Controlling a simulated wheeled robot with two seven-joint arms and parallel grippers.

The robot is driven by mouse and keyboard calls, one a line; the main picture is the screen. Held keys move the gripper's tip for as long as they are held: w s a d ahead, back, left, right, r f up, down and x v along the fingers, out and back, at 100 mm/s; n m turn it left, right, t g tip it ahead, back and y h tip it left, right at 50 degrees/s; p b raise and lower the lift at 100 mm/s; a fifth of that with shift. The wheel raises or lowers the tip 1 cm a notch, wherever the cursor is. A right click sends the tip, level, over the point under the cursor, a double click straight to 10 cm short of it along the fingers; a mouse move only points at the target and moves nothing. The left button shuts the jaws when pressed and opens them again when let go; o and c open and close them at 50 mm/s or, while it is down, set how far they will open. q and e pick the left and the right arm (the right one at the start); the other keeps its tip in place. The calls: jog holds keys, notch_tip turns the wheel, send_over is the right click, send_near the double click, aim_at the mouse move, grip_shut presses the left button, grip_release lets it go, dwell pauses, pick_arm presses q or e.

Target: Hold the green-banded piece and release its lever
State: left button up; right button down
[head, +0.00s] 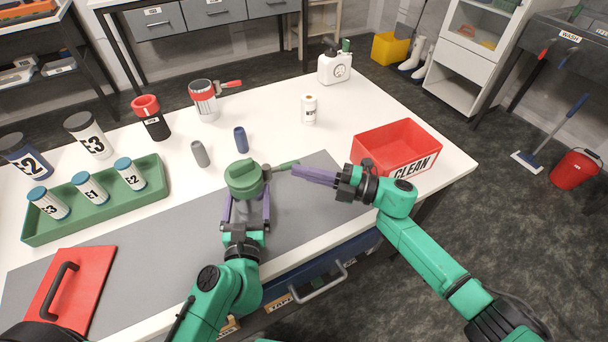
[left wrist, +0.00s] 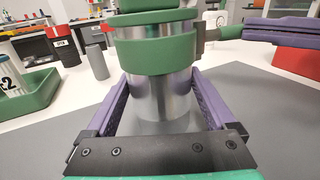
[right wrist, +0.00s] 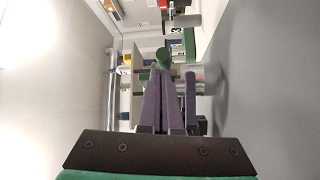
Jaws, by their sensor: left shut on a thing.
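The green-banded piece (head: 244,180) is a metal cylinder with a green cap and band, upright over the grey mat. In the left wrist view its green band (left wrist: 155,55) sits above bare metal. My left gripper (head: 244,212) is shut on the metal body below the band. The green lever (head: 284,166) sticks out from the piece's right side; its end also shows in the right wrist view (right wrist: 163,56). My right gripper (head: 295,171) has its fingers together, with the tips close beside the lever's end. Whether they touch it is unclear.
A red CLEAN bin (head: 375,145) stands behind my right gripper. Two small cylinders, grey (head: 200,154) and blue (head: 240,140), stand behind the piece. A green tray (head: 95,218) with labelled bottles and a red plate (head: 85,285) lie left. The grey mat (head: 315,215) is clear on the right.

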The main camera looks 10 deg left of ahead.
jog(key=shift+w, duration=0.15)
dwell(0.4)
notch_tip(320, 180, up, 10)
dwell(0.3)
pick_arm(q)
jog(key=o, duration=1.3)
